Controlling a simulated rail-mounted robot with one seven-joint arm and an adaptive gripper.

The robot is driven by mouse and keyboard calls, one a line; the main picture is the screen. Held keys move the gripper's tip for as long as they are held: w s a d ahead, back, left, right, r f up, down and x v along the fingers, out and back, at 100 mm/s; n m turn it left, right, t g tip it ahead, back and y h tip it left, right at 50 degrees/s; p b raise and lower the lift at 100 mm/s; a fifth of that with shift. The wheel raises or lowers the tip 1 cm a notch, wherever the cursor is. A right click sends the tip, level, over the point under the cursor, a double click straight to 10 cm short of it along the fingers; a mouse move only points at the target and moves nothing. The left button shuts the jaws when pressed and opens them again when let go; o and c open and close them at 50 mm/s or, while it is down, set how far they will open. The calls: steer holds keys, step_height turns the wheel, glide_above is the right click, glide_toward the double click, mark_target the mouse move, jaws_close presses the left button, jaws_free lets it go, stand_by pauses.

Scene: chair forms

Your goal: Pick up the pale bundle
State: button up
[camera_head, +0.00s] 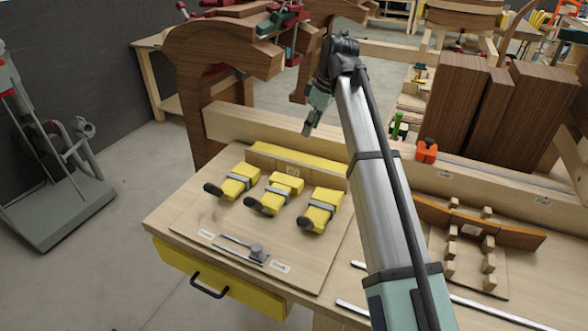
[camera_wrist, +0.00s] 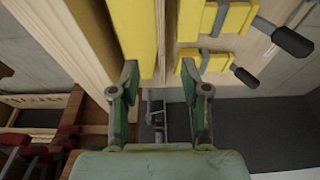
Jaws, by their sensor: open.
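I cannot pick out a pale bundle with certainty in either view. My gripper (camera_head: 308,129) is above the back of the workbench, near the long pale beam and behind the yellow clamps. In the wrist view my gripper (camera_wrist: 160,80) has its two green fingers apart, with nothing held between them. A yellow bar (camera_wrist: 136,25) lies beyond the fingertips, with pale wood beside it. Part of the bench behind my arm is hidden in the head view.
Three yellow clamps (camera_head: 277,193) stand on a board on the bench (camera_head: 160,222). A long pale beam (camera_head: 262,130) runs along the back. A dark curved form with pale blocks (camera_head: 478,226) lies to the right. Tall brown wooden blocks (camera_head: 535,110) stand at the back right.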

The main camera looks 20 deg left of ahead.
steer(key=p, duration=0.3)
glide_above(295, 162)
steer(key=d, duration=0.2)
step_height(295, 162, down, 9)
steer(key=shift+f, duration=0.1)
steer(key=shift+a+p+x, duration=0.1)
steer(key=shift+p+x, duration=0.4)
steer(key=shift+x, duration=0.8)
steer(key=shift+a+p+x, duration=0.15)
steer(key=shift+p+x, duration=0.3)
steer(key=shift+x, duration=0.85)
steer(key=shift+s, duration=0.1)
jaws_close()
